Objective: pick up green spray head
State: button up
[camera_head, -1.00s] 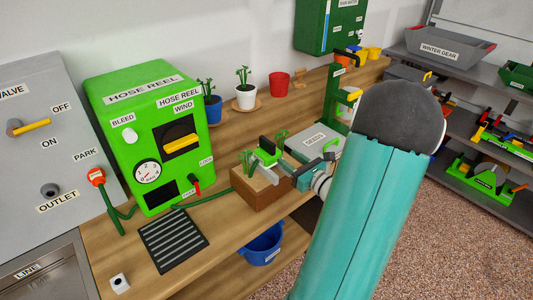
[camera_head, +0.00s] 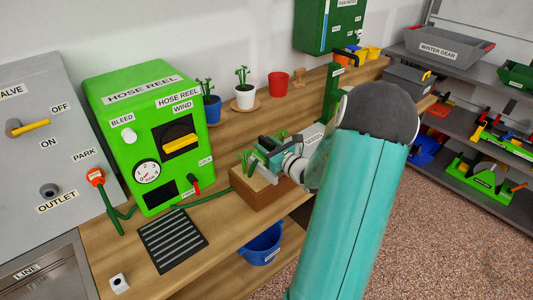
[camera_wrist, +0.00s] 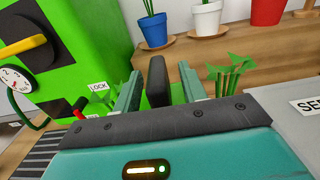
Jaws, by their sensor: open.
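My gripper (camera_head: 271,150) is at the wooden block (camera_head: 257,195) on the bench, over its top. In the wrist view its two teal fingers (camera_wrist: 160,84) are spread apart. A dark grey upright piece (camera_wrist: 157,80) stands between them, with gaps on both sides. I cannot tell whether this piece belongs to the green spray head. The green body of the spray head is not clearly visible now; my gripper covers the spot on the block where a green part showed before.
Green seedlings (camera_wrist: 230,72) stand close beside the right finger in the wrist view. The green hose reel box (camera_head: 145,135) is left of the block. Blue, white and red pots (camera_head: 278,83) line the back. A blue bucket (camera_head: 262,245) sits below.

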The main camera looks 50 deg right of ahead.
aim_at(266, 140)
grip_shut()
jog(key=shift+r, duration=0.55)
notch_tip(266, 140, up, 2)
jog(key=shift+r, duration=0.2)
jog(key=s+a+r, duration=0.7)
jog(key=a+r, duration=0.2)
jog(key=a, duration=0.2)
jog(key=shift+s+a+r, duration=0.2)
jog(key=shift+s+a, duration=0.15)
